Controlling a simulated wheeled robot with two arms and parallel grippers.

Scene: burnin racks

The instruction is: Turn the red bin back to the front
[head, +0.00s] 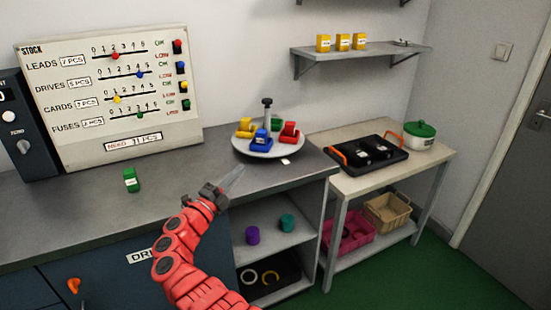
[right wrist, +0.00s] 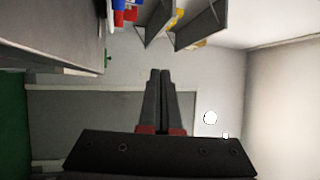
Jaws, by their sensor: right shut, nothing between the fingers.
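The red bin (head: 289,134) sits on the right side of a round grey turntable (head: 264,153) on the counter. The blue bin (head: 261,141) is at the turntable's front, and a yellow bin (head: 246,127) is at its left. Something green shows between the bins, partly hidden. A dark knobbed post (head: 267,108) stands up behind the bins. My right gripper (head: 238,171) is shut and empty, in front and to the left of the turntable, apart from the bins. Its shut fingers show in the right wrist view (right wrist: 160,75). My left gripper is out of view.
A small green bin (head: 131,180) stands on the counter at left, before the stock board (head: 110,85). A side table (head: 440,152) at right holds a black tray (head: 366,152) and a green-lidded pot (head: 419,136). A wall shelf (head: 360,53) is above. The counter's middle is clear.

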